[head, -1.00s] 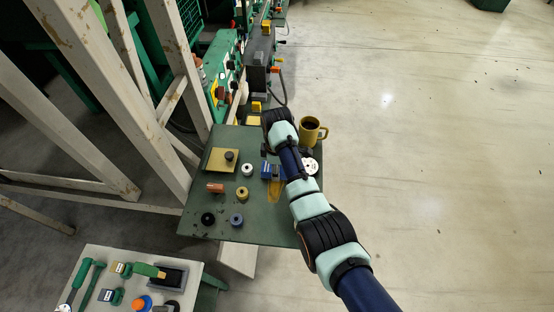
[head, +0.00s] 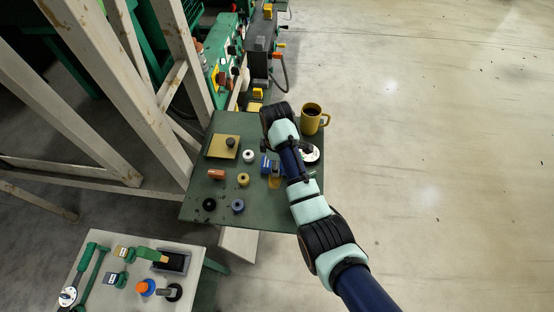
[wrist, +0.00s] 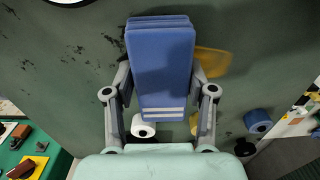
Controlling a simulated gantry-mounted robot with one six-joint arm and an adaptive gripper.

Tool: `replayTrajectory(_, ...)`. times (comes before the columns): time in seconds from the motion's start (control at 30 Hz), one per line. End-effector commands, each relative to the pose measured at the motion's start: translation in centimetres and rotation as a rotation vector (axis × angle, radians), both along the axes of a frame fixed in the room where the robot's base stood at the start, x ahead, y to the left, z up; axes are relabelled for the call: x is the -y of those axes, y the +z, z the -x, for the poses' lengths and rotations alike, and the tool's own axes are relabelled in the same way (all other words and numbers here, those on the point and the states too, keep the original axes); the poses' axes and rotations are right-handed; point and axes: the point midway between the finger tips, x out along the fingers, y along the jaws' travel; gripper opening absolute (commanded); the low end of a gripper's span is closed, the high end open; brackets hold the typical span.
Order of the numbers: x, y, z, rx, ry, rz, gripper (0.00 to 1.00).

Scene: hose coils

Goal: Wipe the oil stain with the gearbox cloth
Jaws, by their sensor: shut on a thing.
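A folded blue cloth with white stripes at one end (wrist: 163,60) is held between the two grey fingers of my gripper (wrist: 160,82). In the head view the cloth (head: 265,164) shows beside my wrist, low over the green table (head: 222,190). An amber stain (wrist: 213,62) lies on the table just right of the cloth in the wrist view, partly hidden by the cloth and a finger. In the head view part of the stain (head: 274,183) shows below the cloth. I cannot tell whether the cloth touches the table.
A mug (head: 311,118) stands at the table's far right corner. Dark specks (wrist: 80,50) mark the table. A second bench (head: 205,240) holds tools.

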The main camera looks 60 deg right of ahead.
Motion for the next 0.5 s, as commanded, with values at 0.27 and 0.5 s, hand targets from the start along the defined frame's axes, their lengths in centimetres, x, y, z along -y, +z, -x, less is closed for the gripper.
replayTrajectory(0.27, -2.5, 0.0, 0.8, 0.000, 0.002, 0.000, 0.28)
replayTrajectory(0.5, -3.4, 0.0, 1.2, 0.000, 0.000, 0.000, 0.28)
